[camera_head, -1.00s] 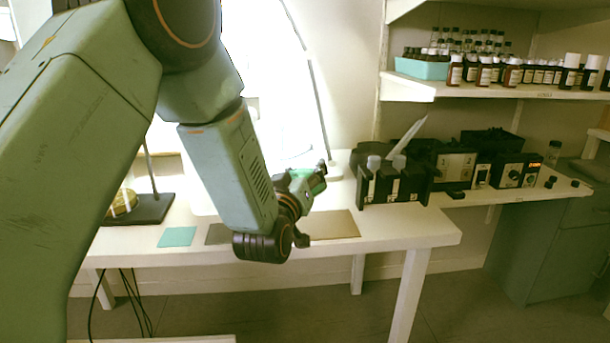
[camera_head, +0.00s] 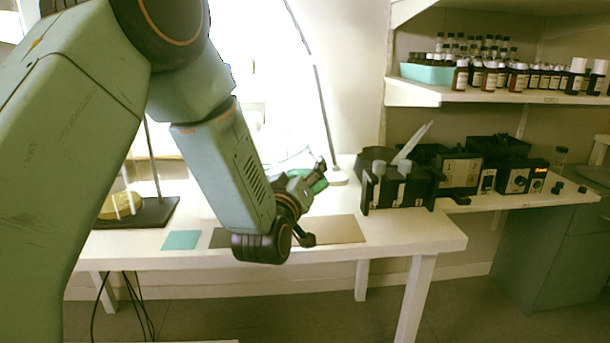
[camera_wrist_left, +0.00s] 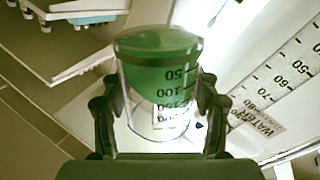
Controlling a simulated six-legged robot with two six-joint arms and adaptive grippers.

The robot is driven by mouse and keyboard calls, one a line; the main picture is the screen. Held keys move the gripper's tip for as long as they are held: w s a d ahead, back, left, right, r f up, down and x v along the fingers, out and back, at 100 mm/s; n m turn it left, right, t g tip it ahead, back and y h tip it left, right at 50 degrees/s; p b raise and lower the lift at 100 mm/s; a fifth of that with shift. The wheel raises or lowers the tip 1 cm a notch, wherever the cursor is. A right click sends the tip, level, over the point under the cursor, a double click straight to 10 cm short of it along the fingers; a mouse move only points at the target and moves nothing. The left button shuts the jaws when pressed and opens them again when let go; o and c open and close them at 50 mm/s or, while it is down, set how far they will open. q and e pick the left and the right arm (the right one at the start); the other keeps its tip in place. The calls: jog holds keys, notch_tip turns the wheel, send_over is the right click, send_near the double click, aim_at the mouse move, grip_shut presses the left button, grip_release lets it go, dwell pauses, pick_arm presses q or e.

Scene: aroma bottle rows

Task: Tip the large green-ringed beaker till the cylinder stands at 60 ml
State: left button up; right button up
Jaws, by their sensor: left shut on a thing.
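The beaker (camera_wrist_left: 158,75) is in the left wrist view between the two fingers of my left gripper (camera_wrist_left: 158,115). Green liquid lies in its far end, by the 50 and 100 marks; the end near me looks clear. In the head view the green of the beaker (camera_head: 319,187) shows at the tip of my left gripper (camera_head: 311,178), over the table. A clear graduated cylinder (camera_wrist_left: 268,88) with dark marks stands beside it, to the right in the wrist view. Its liquid level cannot be made out. In the head view I cannot pick it out. My right gripper is not in view.
On the white table (camera_head: 400,240) lie a teal mat (camera_head: 181,240) and a tan mat (camera_head: 335,230). A black rack (camera_head: 398,192) with bottles stands right of the gripper. Dark instruments (camera_head: 460,170) stand behind it. A shelf (camera_head: 420,93) of bottles hangs above.

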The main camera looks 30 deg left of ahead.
aim_at(300, 148)
pick_arm(q)
jog(key=shift+s+a+r+n+p, duration=0.15)
jog(key=shift+a+r+n, duration=0.15)
jog(key=shift+r+n, duration=0.25)
jog(key=shift+s+a+r+n+p, duration=0.15)
jog(key=shift+a+r+n, duration=0.15)
jog(key=shift+r, duration=0.4)
dwell(0.8)
jog(key=shift+w+r+n+y+b, duration=0.1)
jog(key=shift+r+n+y+b, duration=0.3)
jog(key=shift+n, duration=0.6)
jog(key=shift+r+n+y+b, duration=0.1)
jog(key=shift+r+n+y, duration=0.1)
jog(key=shift+r+n, duration=0.55)
jog(key=shift+f+n, duration=0.4)
jog(key=shift+n, duration=0.1)
jog(key=shift+r, duration=0.1)
jog(key=shift+f+n+b, duration=0.2)
jog(key=shift+n+b, duration=0.35)
jog(key=shift+n, duration=0.25)
dwell(2.8)
